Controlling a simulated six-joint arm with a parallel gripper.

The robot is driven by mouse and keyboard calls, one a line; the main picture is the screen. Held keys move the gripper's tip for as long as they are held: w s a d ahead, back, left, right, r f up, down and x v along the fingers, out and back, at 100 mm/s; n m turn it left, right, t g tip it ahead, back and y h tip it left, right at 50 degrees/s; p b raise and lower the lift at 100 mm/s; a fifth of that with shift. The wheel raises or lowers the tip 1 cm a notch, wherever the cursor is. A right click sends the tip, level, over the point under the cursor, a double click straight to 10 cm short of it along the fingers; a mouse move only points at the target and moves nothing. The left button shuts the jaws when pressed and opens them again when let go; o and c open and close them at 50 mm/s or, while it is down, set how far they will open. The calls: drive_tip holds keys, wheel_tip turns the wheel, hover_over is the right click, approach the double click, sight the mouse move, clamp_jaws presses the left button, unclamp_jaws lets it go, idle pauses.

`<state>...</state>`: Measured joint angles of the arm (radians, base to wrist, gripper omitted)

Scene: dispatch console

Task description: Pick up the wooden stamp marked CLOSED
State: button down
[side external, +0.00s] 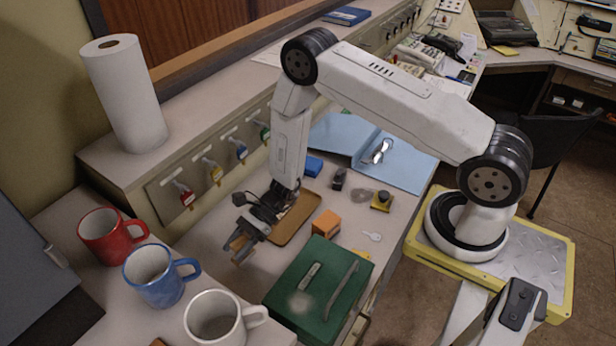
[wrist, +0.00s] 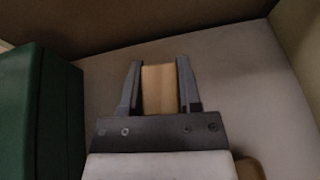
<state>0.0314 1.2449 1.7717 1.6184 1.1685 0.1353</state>
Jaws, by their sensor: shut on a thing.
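My gripper (side external: 236,250) is at the left of the work surface, between the mugs and the green metal box. In the wrist view its two fingers (wrist: 160,68) are closed on the sides of a light wooden block (wrist: 160,90), which looks like a wooden stamp. The block shows as a small tan piece at the fingertips in the side view (side external: 243,256). No marking on it can be read. Whether it touches the surface below is hard to tell.
The green box (side external: 335,305) stands close by, also at left in the wrist view (wrist: 55,115). Mugs in red (side external: 103,245), blue (side external: 150,285) and white (side external: 212,325) stand at left. A brown tray (side external: 290,232) and orange block (side external: 327,223) lie behind. Keys hang on the panel (side external: 212,165).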

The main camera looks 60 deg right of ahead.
drive_tip(key=s+d+r, duration=0.4)
drive_tip(key=s+r, duration=0.7)
drive_tip(key=s, duration=0.2)
drive_tip(key=shift+s, duration=0.25)
idle(0.4)
